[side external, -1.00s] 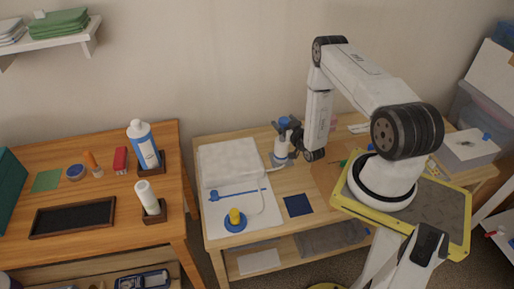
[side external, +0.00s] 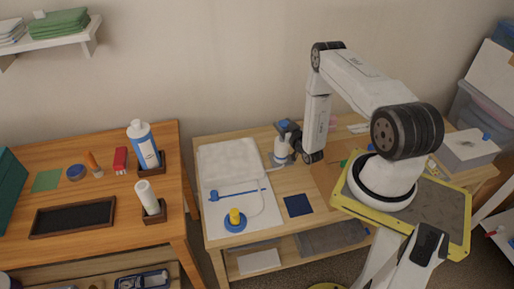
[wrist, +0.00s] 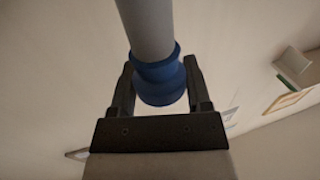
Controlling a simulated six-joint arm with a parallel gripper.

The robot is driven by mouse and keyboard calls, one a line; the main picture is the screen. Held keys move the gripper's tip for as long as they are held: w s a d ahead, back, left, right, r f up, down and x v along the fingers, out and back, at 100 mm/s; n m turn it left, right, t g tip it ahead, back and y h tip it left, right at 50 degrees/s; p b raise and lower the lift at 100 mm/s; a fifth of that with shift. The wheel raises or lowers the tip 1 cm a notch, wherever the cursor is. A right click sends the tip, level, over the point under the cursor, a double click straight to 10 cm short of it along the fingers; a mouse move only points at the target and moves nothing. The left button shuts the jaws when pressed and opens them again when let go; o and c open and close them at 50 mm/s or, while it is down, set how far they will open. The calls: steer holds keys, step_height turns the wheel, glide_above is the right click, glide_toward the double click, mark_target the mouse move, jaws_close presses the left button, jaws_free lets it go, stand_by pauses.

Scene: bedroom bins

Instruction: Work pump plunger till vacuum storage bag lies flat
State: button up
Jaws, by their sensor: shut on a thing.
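The vacuum storage bag (side external: 230,158) lies on the middle table, white and still puffed at its back part. A blue strip (side external: 237,194) crosses it, and a blue disc with a yellow top (side external: 235,219) sits on its front. A thin pale hose runs from the disc to the pump (side external: 281,153), which stands upright right of the bag. My gripper (side external: 287,128) is at the pump's top. In the wrist view my gripper (wrist: 160,90) is shut on the blue plunger knob (wrist: 160,82), with a grey rod (wrist: 150,25) extending from it.
A dark blue square (side external: 298,205) lies right of the bag. The left table holds a blue-white bottle (side external: 144,146), a white roll (side external: 148,197) and a black tray (side external: 72,217). A wall shelf (side external: 55,38) is above.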

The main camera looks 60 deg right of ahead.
steer(key=shift+f, duration=1.65)
steer(key=o, duration=1.3)
steer(key=shift+s, duration=0.1)
steer(key=shift+v, duration=3.9)
